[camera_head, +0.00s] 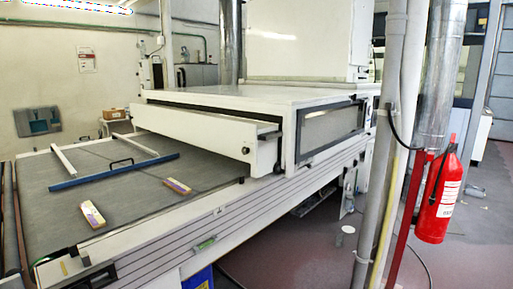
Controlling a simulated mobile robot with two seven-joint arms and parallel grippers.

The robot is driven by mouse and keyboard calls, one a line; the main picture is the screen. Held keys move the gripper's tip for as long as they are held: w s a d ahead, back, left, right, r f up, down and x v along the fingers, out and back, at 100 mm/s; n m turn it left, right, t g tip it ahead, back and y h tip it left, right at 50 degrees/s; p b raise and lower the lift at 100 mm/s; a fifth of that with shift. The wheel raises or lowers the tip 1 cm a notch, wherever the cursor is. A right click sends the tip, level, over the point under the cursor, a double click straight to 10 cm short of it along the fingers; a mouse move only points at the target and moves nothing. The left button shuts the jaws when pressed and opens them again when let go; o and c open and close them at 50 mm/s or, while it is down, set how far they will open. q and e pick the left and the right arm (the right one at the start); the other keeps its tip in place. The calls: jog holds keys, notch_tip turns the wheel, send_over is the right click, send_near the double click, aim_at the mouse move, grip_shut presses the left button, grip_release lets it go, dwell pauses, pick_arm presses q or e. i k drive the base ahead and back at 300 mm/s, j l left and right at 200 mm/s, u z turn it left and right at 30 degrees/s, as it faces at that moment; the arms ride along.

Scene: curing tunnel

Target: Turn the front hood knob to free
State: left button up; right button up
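The white hood (240,97) of the curing tunnel stands beyond the flat grey bed. Its front panel (205,133) projects over the bed. A small dark round knob (245,150) sits near the right end of this panel. It is too small to tell which way it is turned. Neither of my grippers shows in the head view, so nothing of mine is seen at the knob.
Grey pipes (386,150) and a red fire extinguisher (439,198) stand at right. The floor beyond them is mostly clear.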

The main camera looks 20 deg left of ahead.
aim_at(245, 151)
jog(key=i+l, duration=0.15)
jog(key=i, duration=0.25)
jog(key=i+l, duration=0.2)
jog(key=i, duration=0.15)
jog(key=i+l, duration=0.15)
jog(key=i, duration=0.25)
jog(key=u, duration=0.4)
jog(key=i+l+u, duration=0.1)
jog(key=u, duration=0.35)
jog(key=i+l+u, duration=0.1)
jog(key=u, duration=0.3)
